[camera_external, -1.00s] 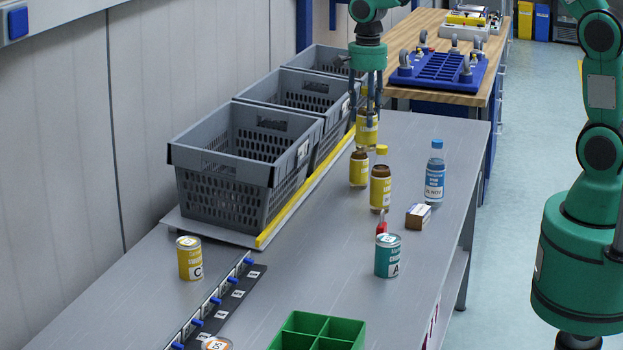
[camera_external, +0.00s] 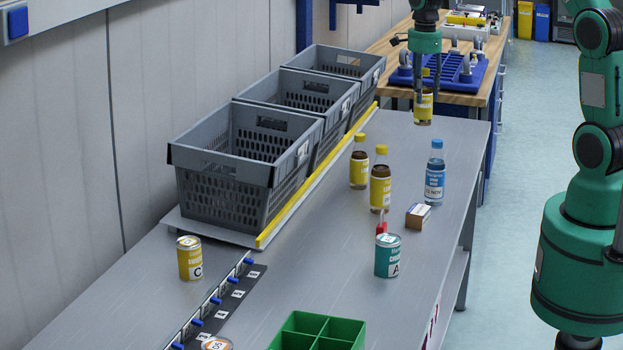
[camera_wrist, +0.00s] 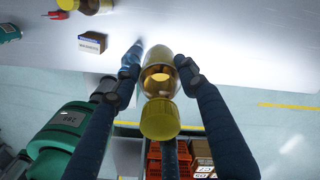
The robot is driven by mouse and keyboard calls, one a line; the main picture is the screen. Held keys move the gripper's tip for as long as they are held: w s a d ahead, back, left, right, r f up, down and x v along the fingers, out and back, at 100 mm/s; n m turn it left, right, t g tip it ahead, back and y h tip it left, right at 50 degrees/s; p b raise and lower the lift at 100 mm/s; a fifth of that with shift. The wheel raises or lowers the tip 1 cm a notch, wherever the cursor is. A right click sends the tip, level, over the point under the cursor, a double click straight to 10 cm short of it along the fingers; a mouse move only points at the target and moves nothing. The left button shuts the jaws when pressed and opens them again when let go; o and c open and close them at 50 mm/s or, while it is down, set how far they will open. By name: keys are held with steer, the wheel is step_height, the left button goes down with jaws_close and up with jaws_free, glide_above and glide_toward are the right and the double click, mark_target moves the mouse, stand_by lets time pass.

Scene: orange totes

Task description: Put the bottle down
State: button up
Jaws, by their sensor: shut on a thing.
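My gripper (camera_external: 425,92) is shut on a bottle with a yellow label (camera_external: 424,106) and holds it upright near the far right corner of the grey table (camera_external: 330,255). In the wrist view the held bottle (camera_wrist: 160,85) shows its yellow cap and brown contents between my fingers. From the external view I cannot tell whether its base touches the table. Two similar yellow-capped bottles (camera_external: 359,163) (camera_external: 380,182) stand upright nearer the table's middle. A blue-labelled bottle (camera_external: 435,175) stands to their right.
Grey crates (camera_external: 220,185) line the left side behind a yellow rail (camera_external: 315,180). A small box (camera_external: 417,216), a teal can (camera_external: 388,258), a yellow can (camera_external: 189,258) and a green divided tray (camera_external: 318,335) stand nearer. A wooden table (camera_external: 450,40) with a blue rack stands beyond.

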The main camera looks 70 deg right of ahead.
mark_target(430, 125)
steer(key=shift+m, duration=0.4)
steer(key=f, duration=0.3)
steer(key=s+d+f, duration=0.1)
steer(key=f, duration=0.3)
steer(key=d+f, duration=0.1)
steer(key=f, duration=0.3)
steer(key=shift+s+d, duration=0.2)
steer(key=shift+s, duration=0.15)
step_height(430, 125, down, 6)
steer(key=shift+b, duration=0.3)
steer(key=shift+f, duration=0.15)
steer(key=shift+f, duration=1.8)
steer(key=shift+f, duration=0.1)
